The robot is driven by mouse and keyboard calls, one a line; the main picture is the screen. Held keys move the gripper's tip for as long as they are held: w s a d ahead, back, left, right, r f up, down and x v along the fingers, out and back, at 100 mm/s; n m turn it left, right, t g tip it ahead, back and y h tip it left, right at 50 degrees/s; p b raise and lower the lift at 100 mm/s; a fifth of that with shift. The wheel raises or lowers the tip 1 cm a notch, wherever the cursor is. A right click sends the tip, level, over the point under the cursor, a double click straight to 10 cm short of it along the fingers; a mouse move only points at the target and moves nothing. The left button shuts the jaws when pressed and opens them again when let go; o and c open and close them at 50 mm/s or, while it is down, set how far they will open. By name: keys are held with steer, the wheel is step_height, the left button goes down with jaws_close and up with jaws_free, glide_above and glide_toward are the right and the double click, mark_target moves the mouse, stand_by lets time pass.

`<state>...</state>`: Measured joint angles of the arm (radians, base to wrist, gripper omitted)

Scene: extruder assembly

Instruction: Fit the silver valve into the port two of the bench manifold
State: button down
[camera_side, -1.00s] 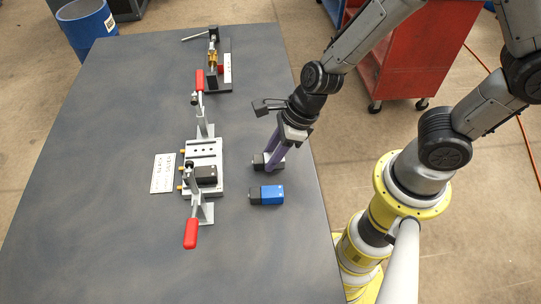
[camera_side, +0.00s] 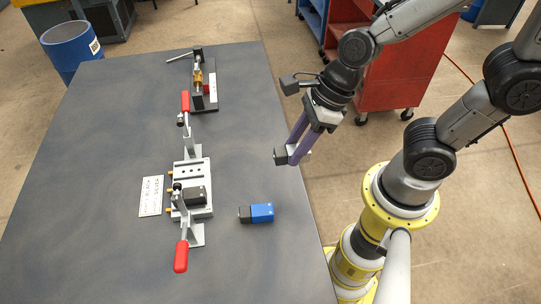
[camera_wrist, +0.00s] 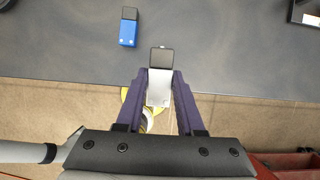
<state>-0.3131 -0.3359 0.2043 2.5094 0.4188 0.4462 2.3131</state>
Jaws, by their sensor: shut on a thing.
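My gripper (camera_side: 294,150) is shut on the silver valve (camera_wrist: 160,88), a pale block with a black end. In the side view it is held above the right table edge, with its black end (camera_side: 281,156) towards the left. In the wrist view it sits between the purple fingers of my gripper (camera_wrist: 160,76). The bench manifold (camera_side: 190,170) is a light metal block left of my gripper, apart from it. A dark valve (camera_side: 195,195) sits in its nearer part. The farther part shows bare metal with dark holes. Port numbers are not readable.
Toggle clamps with red handles stand at the far (camera_side: 186,102) and near (camera_side: 181,257) ends of the manifold. A blue valve (camera_side: 261,212) lies on the table (camera_side: 110,130). A white label card (camera_side: 151,196) lies left. Another fixture (camera_side: 203,90) stands at the back.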

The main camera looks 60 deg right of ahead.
steer(key=s+d+r, duration=0.3)
steer(key=s, duration=0.3)
steer(key=shift+m, duration=0.4)
steer(key=w+r, duration=0.1)
steer(key=w, duration=0.1)
steer(key=w+r, duration=0.1)
steer(key=w, duration=0.1)
steer(key=w+a+r, duration=0.1)
steer(key=w, duration=0.1)
steer(key=shift+a+r, duration=0.1)
steer(key=shift+r, duration=0.1)
steer(key=w+a, duration=0.4)
steer(key=w, duration=0.2)
glide_toward(187, 171)
steer(key=shift+w+a+f+n, duration=0.1)
steer(key=shift+a+f+n, duration=0.2)
steer(key=shift+a+n, duration=0.15)
steer(key=shift+w+a+f, duration=0.25)
steer(key=shift+w+f, duration=0.05)
steer(key=shift+f, duration=0.1)
steer(key=shift+w+a+f, duration=0.1)
steer(key=shift+w+f, duration=0.05)
steer(key=shift+f, duration=0.8)
steer(key=shift+w+f, duration=0.15)
steer(key=shift+f, duration=0.8)
